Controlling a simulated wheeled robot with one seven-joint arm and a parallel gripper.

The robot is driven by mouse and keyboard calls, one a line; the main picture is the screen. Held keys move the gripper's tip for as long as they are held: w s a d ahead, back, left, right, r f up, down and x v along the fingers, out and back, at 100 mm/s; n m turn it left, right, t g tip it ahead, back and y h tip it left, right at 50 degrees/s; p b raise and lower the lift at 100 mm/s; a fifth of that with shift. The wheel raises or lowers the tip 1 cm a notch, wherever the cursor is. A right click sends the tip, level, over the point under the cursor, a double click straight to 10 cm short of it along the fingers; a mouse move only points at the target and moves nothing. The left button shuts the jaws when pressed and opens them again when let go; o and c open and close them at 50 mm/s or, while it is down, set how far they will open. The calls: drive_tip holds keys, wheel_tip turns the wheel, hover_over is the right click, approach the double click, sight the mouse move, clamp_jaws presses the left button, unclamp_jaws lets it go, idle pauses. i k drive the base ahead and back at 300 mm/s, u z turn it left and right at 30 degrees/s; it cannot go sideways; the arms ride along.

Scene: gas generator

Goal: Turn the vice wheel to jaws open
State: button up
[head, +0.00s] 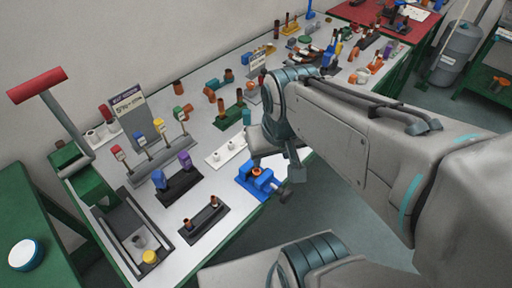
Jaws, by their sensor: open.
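The blue vice (254,183) stands at the front edge of the white-topped workbench, in the middle of the head view. A small orange round part sits at the top of it. A dark grey part (285,195), which may be the vice wheel, sticks out at its right side toward the bench edge. My gripper (268,150) is just above and behind the vice in the picture, pointing down, and is open. Its fingertips are small and partly hidden by my wrist. I cannot tell whether it touches the vice, or how far apart the vice jaws are.
A white plate with fittings (227,152) lies left of my gripper. Dark racks (203,219) with coloured parts, a sign (137,115) and a red-handled green lever device (38,86) fill the left side. Floor (350,215) is open in front of the bench.

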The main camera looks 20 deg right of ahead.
sight(286, 195)
drive_tip(key=u, duration=0.95)
drive_tip(key=k, duration=1.3)
drive_tip(key=z, duration=1.1)
